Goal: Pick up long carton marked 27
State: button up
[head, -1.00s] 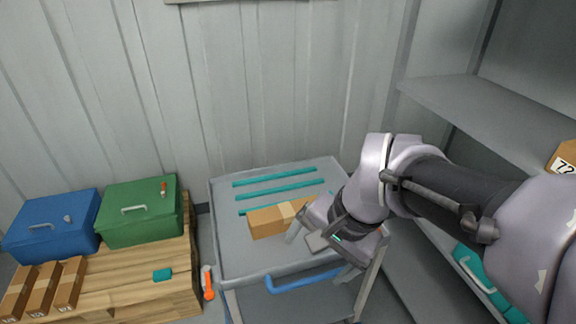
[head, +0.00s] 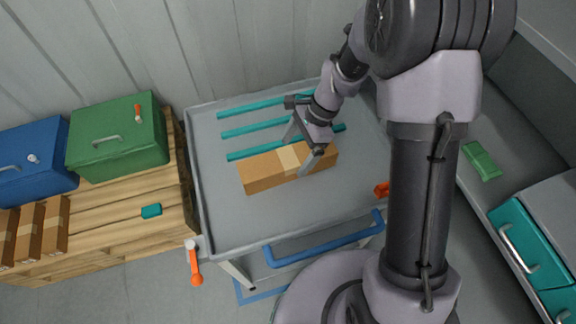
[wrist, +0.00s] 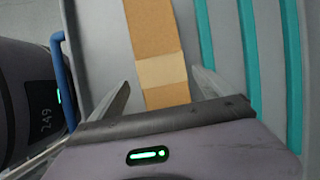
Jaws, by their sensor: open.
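A long brown carton (head: 262,172) with a pale tape band lies on the grey cart top, in front of the teal strips. No number can be read on it. It also shows in the wrist view (wrist: 152,30), running lengthwise between the fingers. My gripper (head: 299,150) is open over the carton near its tape band, with one finger on the far side and one on the near side. In the wrist view my gripper's fingers (wrist: 158,88) stand apart on either side of the carton, with gaps. Part of the carton is hidden by my gripper.
The grey cart (head: 222,222) has teal strips (head: 262,128) and a blue handle (head: 325,242). A wooden pallet (head: 110,225) at left holds a blue box (head: 35,165), a green box (head: 118,138) and small cartons (head: 55,225). Teal drawers (head: 525,245) stand at right.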

aim_at(291, 156)
jog(key=b+x, duration=0.3)
jog(key=x, duration=0.3)
jog(key=shift+w, duration=0.15)
jog(key=shift+r, duration=0.2)
jog(key=shift+c, duration=0.4)
jog(key=c, duration=1.7)
jog(key=shift+c, duration=0.2)
jog(key=shift+r, duration=0.15)
